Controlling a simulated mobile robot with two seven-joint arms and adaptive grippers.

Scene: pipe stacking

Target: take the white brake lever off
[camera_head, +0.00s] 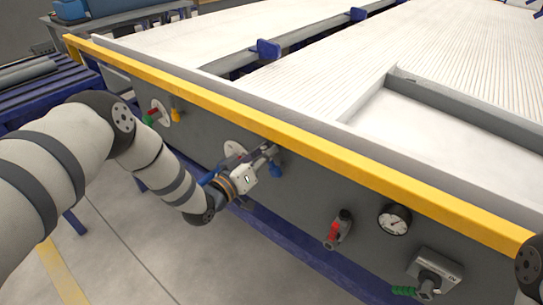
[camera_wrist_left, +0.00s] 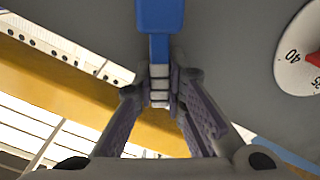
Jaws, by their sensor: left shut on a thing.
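My left gripper (camera_head: 268,153) is at the grey side panel (camera_head: 310,190), just below the yellow rail. In the left wrist view its two fingers (camera_wrist_left: 160,88) close on the pale banded stem of a lever. That lever has a blue grip (camera_wrist_left: 158,18), and the blue part also shows beside the fingers in the head view (camera_head: 276,169). No plainly white lever shows, and I cannot tell if this one is the brake lever. The fingers partly hide the stem. My right gripper is out of view.
The yellow rail (camera_head: 330,156) runs along the panel's top edge. A dial with a red pointer (camera_wrist_left: 305,62) is close to the gripper. Floor in front is clear.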

